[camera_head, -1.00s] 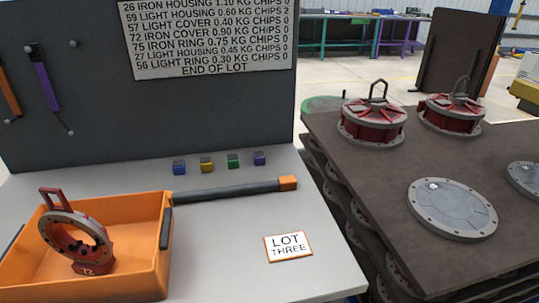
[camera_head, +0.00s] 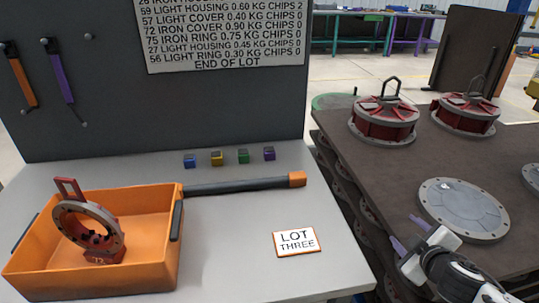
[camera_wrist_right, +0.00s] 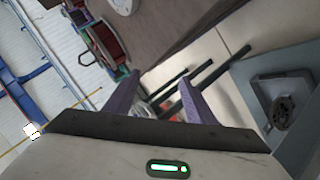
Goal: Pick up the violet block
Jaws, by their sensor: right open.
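The violet block (camera_head: 269,153) is a small cube on the grey table. It is the rightmost in a row of small blocks in front of the dark back panel. My right gripper (camera_head: 409,232) has come in at the lower right of the head view, over the brown table's near edge, well to the right of and nearer than the violet block. Its two violet fingers are apart with nothing between them, as the right wrist view (camera_wrist_right: 156,90) also shows. The violet block is not seen in the wrist view. My left gripper is not in view.
Blue (camera_head: 190,161), yellow (camera_head: 217,158) and green (camera_head: 243,156) blocks stand left of the violet one. A dark bar with an orange end (camera_head: 297,179) lies before them. An orange bin (camera_head: 150,232) holds a red-grey ring housing. A LOT THREE card (camera_head: 297,242) lies nearer.

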